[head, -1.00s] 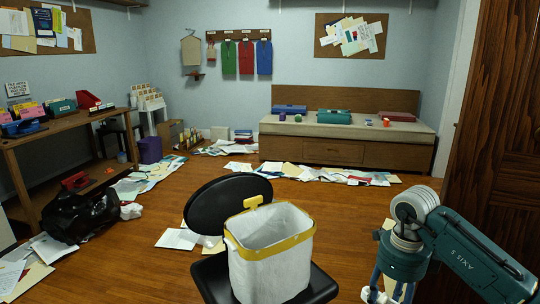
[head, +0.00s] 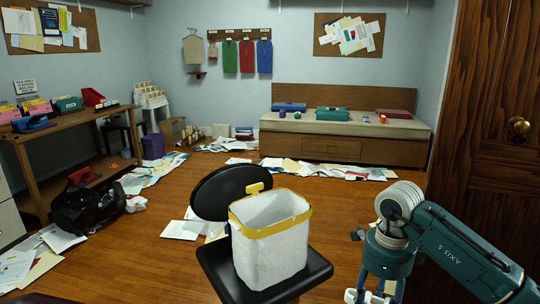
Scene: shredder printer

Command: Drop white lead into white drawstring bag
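The white drawstring bag (head: 275,255) stands upright and open on a black chair seat (head: 315,275), with a yellow band around its rim and a yellow tab at the back. My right arm comes in from the right, and its gripper (head: 376,292) points down at the bottom edge, to the right of the bag and apart from it. Its fingertips are cut off by the frame. A small white shape shows at the gripper; I cannot tell whether it is the white lead or part of the gripper. The lead is not clearly seen elsewhere. My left gripper is out of view.
The chair's black back (head: 222,192) rises behind the bag. Papers (head: 183,229) lie on the floor. A black bag (head: 85,207) lies by the wooden desk (head: 68,133) at left. A bench (head: 345,140) stands at the far wall, and a wooden door (head: 490,185) at right.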

